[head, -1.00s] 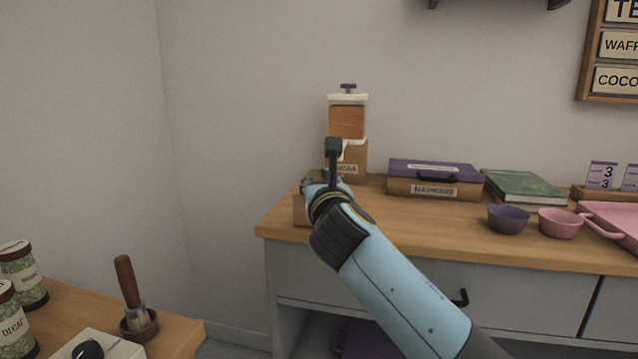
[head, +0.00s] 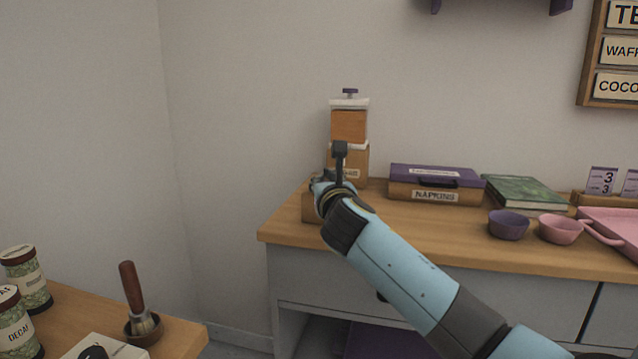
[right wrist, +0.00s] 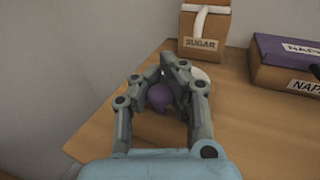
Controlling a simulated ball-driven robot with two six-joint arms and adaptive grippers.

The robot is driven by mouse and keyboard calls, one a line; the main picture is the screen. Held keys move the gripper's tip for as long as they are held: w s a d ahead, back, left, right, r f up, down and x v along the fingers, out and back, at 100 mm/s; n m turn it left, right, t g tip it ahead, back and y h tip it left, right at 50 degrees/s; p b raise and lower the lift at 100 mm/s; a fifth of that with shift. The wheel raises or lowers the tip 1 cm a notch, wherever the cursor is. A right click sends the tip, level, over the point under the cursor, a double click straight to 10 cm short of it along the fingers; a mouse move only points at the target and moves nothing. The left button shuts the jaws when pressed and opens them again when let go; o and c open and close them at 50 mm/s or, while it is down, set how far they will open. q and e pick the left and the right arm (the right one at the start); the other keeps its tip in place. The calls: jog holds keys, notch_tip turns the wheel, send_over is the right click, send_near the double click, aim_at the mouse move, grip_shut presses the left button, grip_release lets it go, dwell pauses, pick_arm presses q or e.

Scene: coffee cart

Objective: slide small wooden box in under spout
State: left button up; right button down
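The small wooden box (head: 310,207) is at the left end of the wooden counter, mostly hidden behind my right gripper (head: 322,181). In the right wrist view the box (right wrist: 160,128) sits below my right gripper (right wrist: 155,75), with a purple knob (right wrist: 159,96) on it. The fingers are closed in on both sides of this knob. The dispenser (head: 348,126), with an orange-brown container and white lid, stands just behind the box. Its base (right wrist: 204,35) reads SUGAR in the wrist view. My left gripper is out of view.
A napkins box (head: 436,190) and a green book (head: 525,191) lie right of the dispenser. A purple cup (head: 508,226), a pink cup (head: 560,229) and a pink tray (head: 612,222) are further right. The counter's front left corner is bare.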

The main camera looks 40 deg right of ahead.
jog(key=w+d, duration=0.4)
jog(key=d, duration=0.1)
jog(key=shift+w+d, duration=0.2)
jog(key=shift+d, duration=0.1)
jog(key=c, duration=2)
grip_release()
jog(key=shift+r, duration=0.1)
jog(key=o, duration=0.8)
jog(key=shift+s+d+r, duration=0.1)
jog(key=shift+s+d, duration=0.15)
jog(key=shift+s, duration=0.05)
jog(key=shift+a, duration=0.1)
jog(key=shift+s+a, duration=0.2)
jog(key=v, duration=1.1)
jog(key=shift+s, duration=0.2)
